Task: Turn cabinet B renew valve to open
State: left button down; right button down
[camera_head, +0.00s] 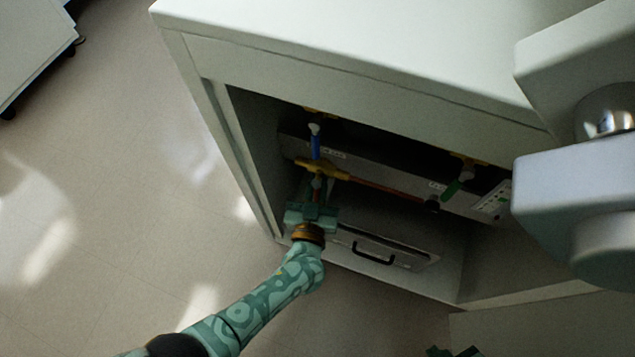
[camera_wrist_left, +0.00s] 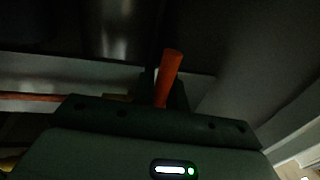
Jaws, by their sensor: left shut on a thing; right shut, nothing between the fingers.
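An orange-red lever (camera_wrist_left: 170,70) stands up between the jaws of my left gripper in the left wrist view. My left gripper (camera_head: 316,192) is inside the open cabinet bay, shut on this lever, just below a yellow valve body (camera_head: 325,170). The fingers hide most of the lever in the head view. A blue lever (camera_head: 316,146) rises above the yellow body, and a green lever (camera_head: 451,190) hangs further right. I cannot read which label marks the renew valve. My right gripper (camera_head: 455,352) shows only as teal bits at the bottom edge, shut and empty.
The white cabinet (camera_head: 340,60) frames the bay, with its left side wall close to my left gripper. A red pipe (camera_head: 385,190) runs right from the yellow body to a black fitting (camera_head: 432,206). A black drawer handle (camera_head: 372,252) lies below. Open floor is at left.

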pick_arm(q)
jog(key=shift+s+d+r+n+g+p, duration=0.15)
jog(key=shift+d+n+g+p, duration=0.2)
jog(key=shift+n, duration=0.6)
jog(key=shift+s+d+n+g+p, duration=0.15)
jog(key=shift+d+n, duration=0.25)
jog(key=shift+n, duration=0.5)
jog(key=shift+s+d+r+n+g+p, duration=0.15)
jog(key=shift+d+n, duration=0.25)
jog(key=shift+n, duration=0.55)
jog(key=shift+d+f+n, duration=0.1)
jog(key=shift+n, duration=0.2)
pick_arm(e)
jog(key=shift+s+d+f+n+g+h, duration=0.15)
jog(key=shift+s+d+f+g+h, duration=0.15)
jog(key=shift+s+d, duration=0.25)
jog(key=shift+s+d+f+n+g+h, duration=0.2)
jog(key=shift+s+d+f+g, duration=0.1)
jog(key=shift+s+d, duration=0.25)
jog(key=shift+s+a, duration=0.1)
pick_arm(q)
jog(key=c, duration=1.5)
grip_release()
jog(key=shift+o, duration=0.3)
pick_arm(e)
jog(key=shift+a, duration=0.1)
